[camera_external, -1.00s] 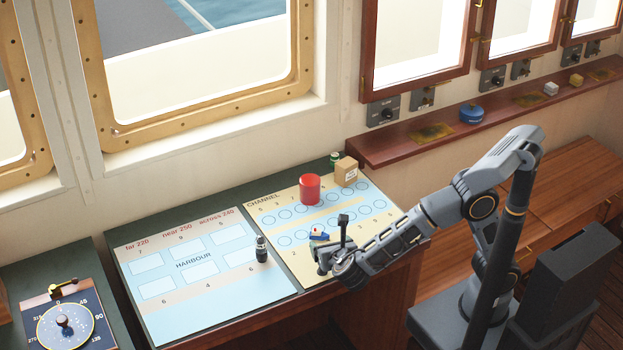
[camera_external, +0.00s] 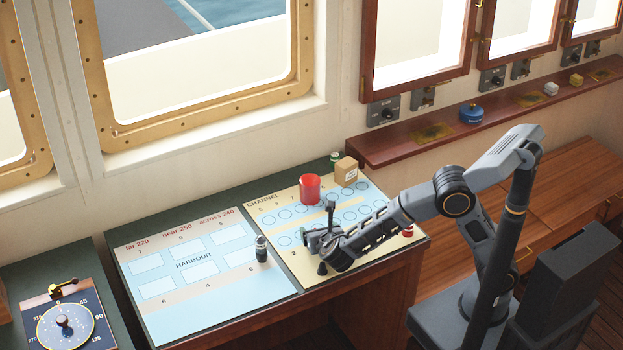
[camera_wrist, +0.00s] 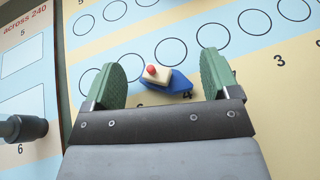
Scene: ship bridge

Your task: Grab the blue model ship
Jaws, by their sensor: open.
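The blue model ship (camera_wrist: 178,82) has a blue hull, a cream deckhouse and a red top. In the wrist view it lies on the chart between the two green finger pads, with a gap on either side. My gripper (camera_wrist: 160,80) is open. In the external view my gripper (camera_external: 320,240) is low over the near part of the channel chart (camera_external: 288,263), and the ship is hidden behind it there.
A red cylinder (camera_external: 310,188) and a cardboard box (camera_external: 346,171) stand at the back of the channel chart. A dark bottle-like piece (camera_external: 262,249) stands on the harbour chart (camera_external: 165,310). A red piece (camera_external: 408,231) is beside my forearm.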

